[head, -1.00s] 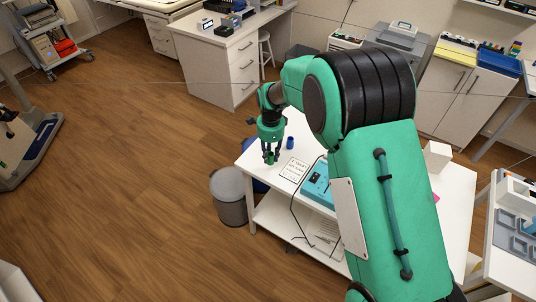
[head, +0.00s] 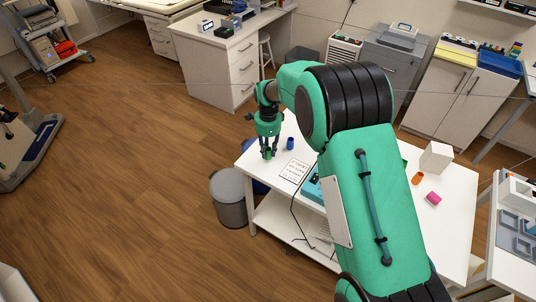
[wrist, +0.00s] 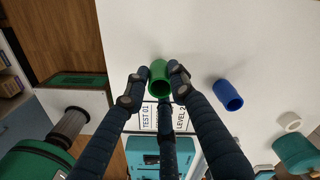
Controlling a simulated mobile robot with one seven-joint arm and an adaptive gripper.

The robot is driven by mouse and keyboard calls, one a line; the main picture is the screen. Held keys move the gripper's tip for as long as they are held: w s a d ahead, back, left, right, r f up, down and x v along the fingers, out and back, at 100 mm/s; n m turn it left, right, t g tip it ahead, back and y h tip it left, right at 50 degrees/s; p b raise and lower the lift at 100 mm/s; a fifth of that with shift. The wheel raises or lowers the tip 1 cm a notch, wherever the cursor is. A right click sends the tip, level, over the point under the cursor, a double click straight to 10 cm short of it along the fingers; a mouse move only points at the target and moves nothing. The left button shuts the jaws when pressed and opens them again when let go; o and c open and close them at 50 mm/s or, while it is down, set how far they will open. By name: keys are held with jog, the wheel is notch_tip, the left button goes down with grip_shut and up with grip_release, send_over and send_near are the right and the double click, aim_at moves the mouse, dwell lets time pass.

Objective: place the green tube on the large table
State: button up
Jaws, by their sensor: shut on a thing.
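My gripper (head: 268,148) has its fingers shut on the green tube (head: 268,154). In the wrist view the green tube (wrist: 159,78) sits between the dark fingertips (wrist: 156,82), with its hollow end showing. The tube is over the left end of the large white table (head: 452,228), whose bare top also fills much of the wrist view (wrist: 225,40). I cannot tell whether the tube touches the tabletop.
A blue tube (head: 290,144) stands close by on the right. A printed card (head: 294,170) and a blue device (head: 312,188) lie nearer. An orange tube (head: 417,178), a pink piece (head: 433,198) and a white block (head: 436,157) are farther right. A grey bin (head: 228,196) stands beside the table.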

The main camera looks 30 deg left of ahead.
jog(key=shift+f, duration=1.05)
jog(key=shift+f, duration=0.1)
jog(key=o, duration=0.9)
notch_tip(320, 180, up, 12)
jog(key=shift+r+p, duration=0.1)
jog(key=shift+p, duration=1.15)
